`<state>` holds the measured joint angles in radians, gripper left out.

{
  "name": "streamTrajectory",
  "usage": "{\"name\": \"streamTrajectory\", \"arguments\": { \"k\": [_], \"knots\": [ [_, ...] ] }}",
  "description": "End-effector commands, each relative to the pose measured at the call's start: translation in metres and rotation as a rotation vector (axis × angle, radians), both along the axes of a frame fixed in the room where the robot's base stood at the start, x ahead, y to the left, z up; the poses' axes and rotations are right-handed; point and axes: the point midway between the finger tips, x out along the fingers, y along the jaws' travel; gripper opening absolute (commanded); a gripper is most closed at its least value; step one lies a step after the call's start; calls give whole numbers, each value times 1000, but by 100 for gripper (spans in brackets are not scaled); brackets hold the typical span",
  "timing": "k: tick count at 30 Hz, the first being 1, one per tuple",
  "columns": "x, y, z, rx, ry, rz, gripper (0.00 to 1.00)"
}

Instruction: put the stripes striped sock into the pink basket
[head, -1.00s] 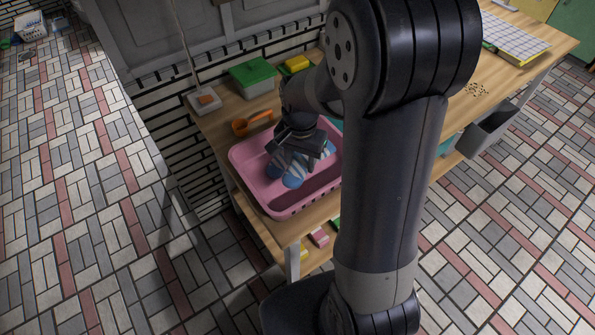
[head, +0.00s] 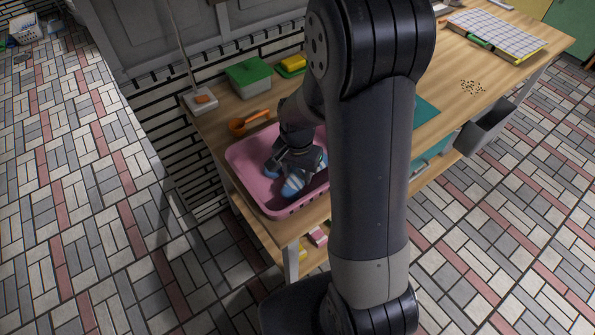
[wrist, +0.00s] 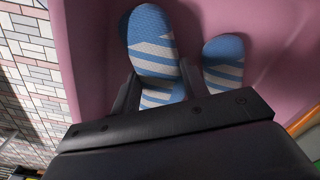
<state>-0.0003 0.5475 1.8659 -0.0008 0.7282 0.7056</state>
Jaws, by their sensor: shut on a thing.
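The striped sock (head: 293,187) is blue with white stripes. It is in the pink basket (head: 262,199), inside the walls and low near the floor; I cannot tell whether it touches the floor. My gripper (head: 297,166) is over the basket and shut on the sock. In the wrist view the sock (wrist: 152,45) shows two rounded blue ends, one between the fingers (wrist: 157,92) and one to the right of them. The pink basket (wrist: 88,50) fills the background there. The part of the sock under the gripper is hidden.
The basket stands on a wooden table (head: 215,117). An orange ladle (head: 240,124), a green-lidded box (head: 248,74) and a yellow sponge (head: 292,62) are behind it. A small white dish (head: 200,101) is at the left corner. My arm hides the table's middle.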

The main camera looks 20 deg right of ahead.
Motion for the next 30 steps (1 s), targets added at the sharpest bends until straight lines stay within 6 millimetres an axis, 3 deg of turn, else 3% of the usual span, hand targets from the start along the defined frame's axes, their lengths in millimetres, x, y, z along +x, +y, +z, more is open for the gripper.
{"name": "streamTrajectory", "arguments": {
  "k": [6, 7, 14, 23, 30],
  "knots": [
    [0, 0, -4, 0, 0, 0, 21],
    [0, 0, -4, 0, 0, 0, 44],
    [0, 0, -4, 0, 0, 0, 63],
    [0, 0, -2, 0, 0, 0, 64],
    [2, 0, 24, 0, -6, 0, 64]
  ]
}}
